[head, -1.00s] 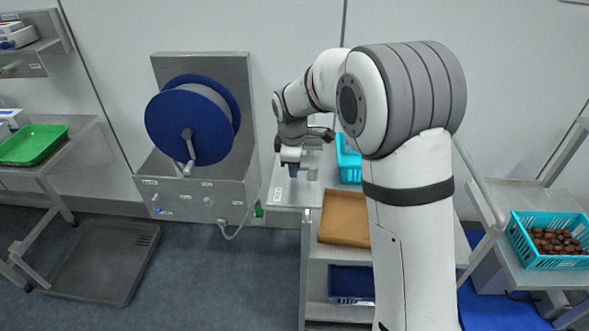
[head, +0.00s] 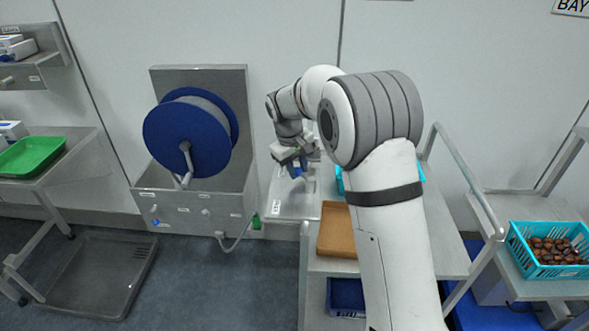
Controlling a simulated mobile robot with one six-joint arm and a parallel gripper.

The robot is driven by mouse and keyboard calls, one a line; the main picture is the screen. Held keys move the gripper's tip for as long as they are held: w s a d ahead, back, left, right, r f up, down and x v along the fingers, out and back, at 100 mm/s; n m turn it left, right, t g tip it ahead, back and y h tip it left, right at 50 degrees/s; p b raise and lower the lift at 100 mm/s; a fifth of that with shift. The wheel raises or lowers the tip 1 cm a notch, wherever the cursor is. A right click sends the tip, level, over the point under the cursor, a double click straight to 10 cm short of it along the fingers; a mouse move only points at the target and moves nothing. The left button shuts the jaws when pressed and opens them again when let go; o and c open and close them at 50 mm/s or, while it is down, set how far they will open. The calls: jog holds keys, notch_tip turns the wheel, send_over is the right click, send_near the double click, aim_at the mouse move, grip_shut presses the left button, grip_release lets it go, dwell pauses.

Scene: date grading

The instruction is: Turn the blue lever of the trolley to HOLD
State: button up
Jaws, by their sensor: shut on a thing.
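The trolley (head: 285,213) is a grey metal cart in the middle of the head view, partly hidden behind my arm. A small blue piece, the lever (head: 296,172), shows at its left end, just below my gripper (head: 293,163). My gripper is tilted and shut on the blue lever. The jaws cover most of the lever, so its exact angle is hard to tell. A small white label (head: 275,207) sits on the trolley's left edge. Its writing is too small to read, and I cannot tell which mark the lever points to.
A hose reel (head: 187,138) with blue sides stands left of the trolley. The trolley carries a brown tray (head: 333,231) and a turquoise crate (head: 340,180). A turquoise crate of dates (head: 517,248) stands on a right-hand stand. A black floor tray (head: 95,272) lies at left.

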jog(key=shift+w+d+m, duration=0.15)
jog(key=shift+w+m, duration=0.05)
jog(key=shift+m, duration=0.2)
dwell(0.3)
jog(key=o, duration=1)
jog(key=r, duration=0.2)
jog(key=a+r, duration=0.1)
jog(key=r, duration=0.4)
jog(key=shift+s+a+r+b, duration=0.15)
jog(key=shift+s+b, duration=0.2)
jog(key=shift+b, duration=0.05)
jog(key=shift+r, duration=0.2)
